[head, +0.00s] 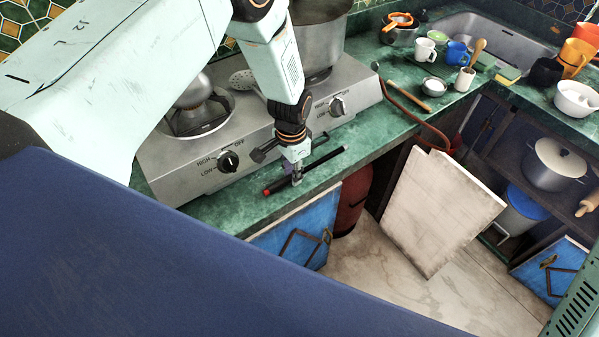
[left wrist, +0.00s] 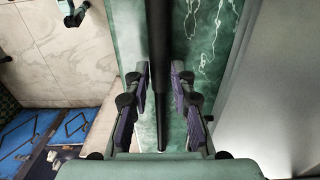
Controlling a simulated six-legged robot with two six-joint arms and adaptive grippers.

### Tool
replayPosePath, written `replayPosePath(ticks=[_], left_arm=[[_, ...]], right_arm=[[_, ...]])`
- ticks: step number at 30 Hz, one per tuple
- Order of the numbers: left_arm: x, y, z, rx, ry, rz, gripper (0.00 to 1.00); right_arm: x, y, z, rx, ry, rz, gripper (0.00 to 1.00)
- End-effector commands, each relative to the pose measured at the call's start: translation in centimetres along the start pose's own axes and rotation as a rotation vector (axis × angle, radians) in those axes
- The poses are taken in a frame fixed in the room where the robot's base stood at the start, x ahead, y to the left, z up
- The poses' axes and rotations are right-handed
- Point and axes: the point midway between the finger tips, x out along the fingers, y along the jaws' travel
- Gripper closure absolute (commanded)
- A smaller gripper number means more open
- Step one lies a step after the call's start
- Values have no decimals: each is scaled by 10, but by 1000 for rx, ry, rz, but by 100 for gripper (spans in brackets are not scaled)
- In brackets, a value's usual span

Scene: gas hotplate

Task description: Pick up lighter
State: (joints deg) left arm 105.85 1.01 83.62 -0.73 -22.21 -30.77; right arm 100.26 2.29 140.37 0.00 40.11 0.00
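The lighter (head: 325,160) is a long, thin black rod with a red end. It lies along the front edge of the green counter, in front of the hotplate. My left gripper (head: 296,178) points down over it near the red end. In the left wrist view the lighter (left wrist: 158,50) runs between the two fingers of my left gripper (left wrist: 160,80). The fingers are apart, with a narrow gap on each side of the rod. The fingers partly hide the lighter in the head view.
The steel hotplate (head: 245,140) with knobs stands close behind the lighter, bearing a large pot (head: 325,45). A red hose (head: 425,130) and a wooden-handled utensil (head: 405,97) lie to the right. Blue cabinet doors (head: 310,228) are below the counter edge.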

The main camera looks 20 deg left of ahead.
Motion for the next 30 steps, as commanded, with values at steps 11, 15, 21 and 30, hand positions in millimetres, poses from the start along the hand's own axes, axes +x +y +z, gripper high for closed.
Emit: replayPosePath(ticks=[11,15,21,30], left_arm=[[0,0,0,0,0,0,100],[0,0,0,0,0,0,100],[-2,0,0,0,0,0,100],[-22,2,3,-6,1,-1,100]], right_arm=[[0,0,0,0,0,0,60],[0,0,0,0,0,0,60],[-1,0,0,0,0,0,60],[-19,0,0,0,0,0,60]])
